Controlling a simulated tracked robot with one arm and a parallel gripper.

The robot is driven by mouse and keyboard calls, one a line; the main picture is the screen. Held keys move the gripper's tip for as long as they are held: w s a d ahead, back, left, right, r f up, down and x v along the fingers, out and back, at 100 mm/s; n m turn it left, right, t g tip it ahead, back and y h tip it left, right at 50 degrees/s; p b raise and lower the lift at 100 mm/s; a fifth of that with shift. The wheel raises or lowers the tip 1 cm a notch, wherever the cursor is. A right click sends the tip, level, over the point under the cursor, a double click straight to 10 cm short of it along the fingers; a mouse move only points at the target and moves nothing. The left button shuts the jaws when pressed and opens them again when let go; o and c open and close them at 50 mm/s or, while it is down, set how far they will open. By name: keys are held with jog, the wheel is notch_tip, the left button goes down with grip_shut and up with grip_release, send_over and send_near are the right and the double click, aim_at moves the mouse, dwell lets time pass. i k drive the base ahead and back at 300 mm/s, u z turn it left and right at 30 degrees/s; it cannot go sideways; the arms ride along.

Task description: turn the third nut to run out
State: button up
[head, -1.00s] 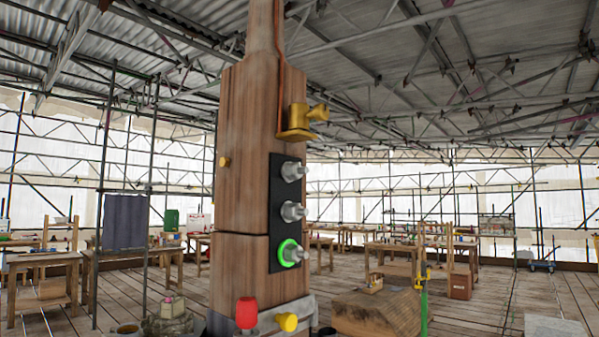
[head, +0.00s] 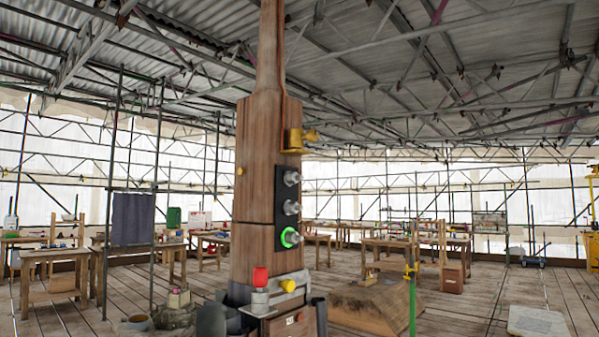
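A tall wooden spire post (head: 258,165) stands near the middle of the head view. A black plate (head: 281,211) on its right side carries three silver nuts in a column. The top nut (head: 291,178) and middle nut (head: 291,208) are plain silver. The third, lowest nut (head: 289,237) has a bright green ring around its base. A brass fitting (head: 297,140) sits above the plate, at the end of a copper strip. My gripper does not show in the view, and nothing is seen touching the nuts.
A red knob (head: 261,277) and a yellow knob (head: 288,286) are at the post's foot. A green stand (head: 412,300) and a wooden block (head: 366,305) are to the right. Workbenches (head: 62,256) line the back.

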aim_at(290, 177)
jog(key=u, duration=0.25)
jog(key=k, duration=0.3)
jog(key=z, duration=0.8)
jog(key=i, duration=1.35)
jog(key=u, duration=0.3)
jog(key=i, duration=1.05)
jog(key=u, duration=0.65)
